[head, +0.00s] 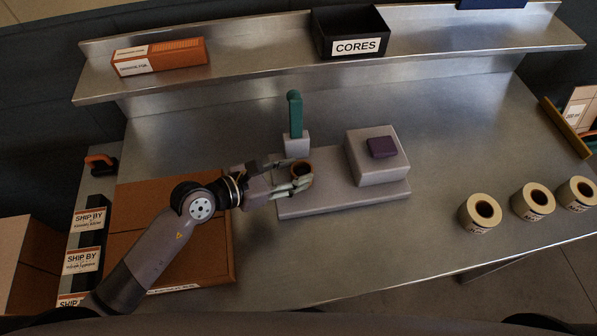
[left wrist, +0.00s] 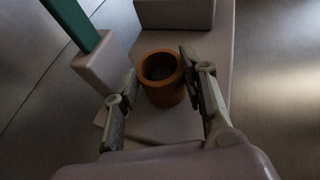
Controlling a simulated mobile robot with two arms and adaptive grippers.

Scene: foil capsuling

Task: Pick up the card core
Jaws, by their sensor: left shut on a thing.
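The card core (head: 301,168) is a short brown open-topped tube, upright at the left part of the grey machine base. My left gripper (head: 296,178) reaches it from the left, with its fingers on either side of the core. In the left wrist view the core (left wrist: 161,78) sits between the two fingertips (left wrist: 160,88), and the gripper is shut on it. The core's underside is hidden, so I cannot tell whether it still touches the base. My right gripper is not in view.
The grey machine (head: 343,193) has a green lever (head: 294,115) behind the core and a block with a purple pad (head: 381,147) at right. A black CORES bin (head: 349,31) stands on the shelf. Several label rolls (head: 481,212) stand at right. A cardboard box (head: 168,245) lies under my arm.

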